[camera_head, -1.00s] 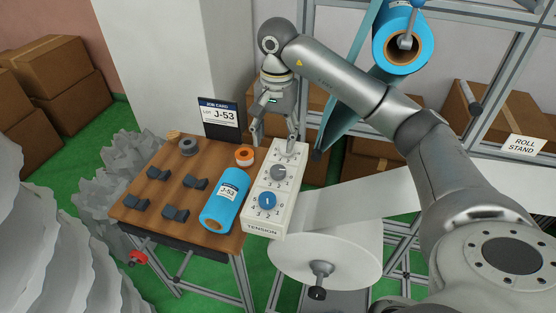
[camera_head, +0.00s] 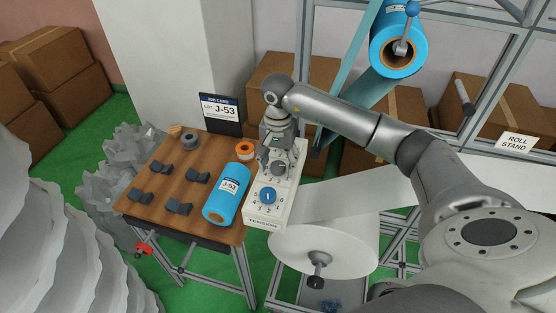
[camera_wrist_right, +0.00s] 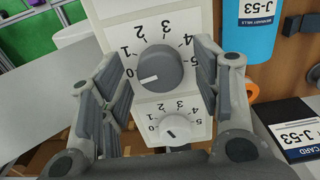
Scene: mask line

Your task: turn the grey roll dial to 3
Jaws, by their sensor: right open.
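The grey dial (camera_wrist_right: 160,68) is a round dark grey knob on a white panel (camera_wrist_right: 110,10). Its white mark points left, close to the 0 of its scale, in the right wrist view. The 3 stands above the knob there. My right gripper (camera_head: 281,163) is open over the panel, and its fingers (camera_wrist_right: 163,85) stand on either side of the grey dial, apart from each other. The grey dial (camera_head: 278,169) is partly hidden by the gripper in the head view. My left gripper is not in view.
A blue dial (camera_head: 267,196) sits nearer on the panel. A smaller pale dial (camera_wrist_right: 175,130) sits on its far side. A blue roll (camera_head: 227,194) and orange ring (camera_head: 245,150) lie on the table (camera_head: 165,215) beside it. A job card (camera_head: 220,110) stands behind.

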